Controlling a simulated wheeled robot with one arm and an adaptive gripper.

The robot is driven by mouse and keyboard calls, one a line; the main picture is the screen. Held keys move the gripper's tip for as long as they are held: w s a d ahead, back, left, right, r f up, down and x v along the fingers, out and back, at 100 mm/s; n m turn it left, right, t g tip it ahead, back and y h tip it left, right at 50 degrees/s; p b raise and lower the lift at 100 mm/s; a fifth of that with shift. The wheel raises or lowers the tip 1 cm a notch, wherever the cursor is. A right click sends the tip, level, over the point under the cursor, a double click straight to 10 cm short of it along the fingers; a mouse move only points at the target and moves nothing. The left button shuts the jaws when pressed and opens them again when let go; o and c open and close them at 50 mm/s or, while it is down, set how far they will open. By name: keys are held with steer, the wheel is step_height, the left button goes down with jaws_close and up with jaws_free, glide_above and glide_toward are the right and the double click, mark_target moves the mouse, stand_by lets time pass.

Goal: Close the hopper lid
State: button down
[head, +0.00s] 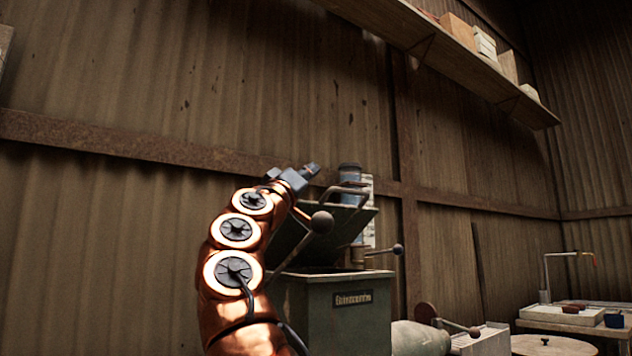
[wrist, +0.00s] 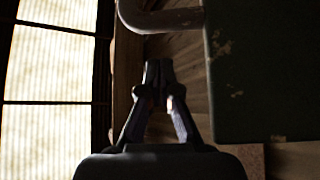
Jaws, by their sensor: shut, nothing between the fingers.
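The hopper (head: 335,318) is a green metal box with a dark nameplate, right of my arm in the head view. Its lid (head: 345,225) stands open, tilted up above the box, with a bent grey handle (head: 352,188) at its upper edge. My gripper (head: 313,168) is raised above and left of the lid, at about the handle's height or higher. In the wrist view my gripper (wrist: 158,68) has its fingers together and empty. A dark green panel (wrist: 265,70), apparently the lid, lies to their right, and a curved grey bar (wrist: 160,19), likely the handle, is ahead. I see no contact.
Levers with round knobs (head: 322,222) (head: 398,249) stick out by the hopper. A blue container (head: 349,171) shows behind the lid. A long shelf (head: 470,62) runs high on the corrugated wall. A bench (head: 575,326) stands at the far right.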

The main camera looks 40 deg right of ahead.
steer(key=shift+s+f, duration=0.2)
steer(key=shift+f, duration=0.05)
steer(key=shift+m, duration=0.3)
steer(key=shift+r, duration=0.1)
steer(key=shift+w+a+r+p, duration=0.1)
steer(key=shift+r+p, duration=0.35)
steer(key=shift+r, duration=0.05)
steer(key=shift+w+a+r+p, duration=0.1)
steer(key=shift+r+p, duration=0.35)
steer(key=a+f+b, duration=0.3)
steer(key=a+f, duration=0.1)
steer(key=a, duration=0.4)
steer(key=shift+s+a+f, duration=0.25)
steer(key=shift+a+f, duration=0.05)
steer(key=shift+a, duration=0.1)
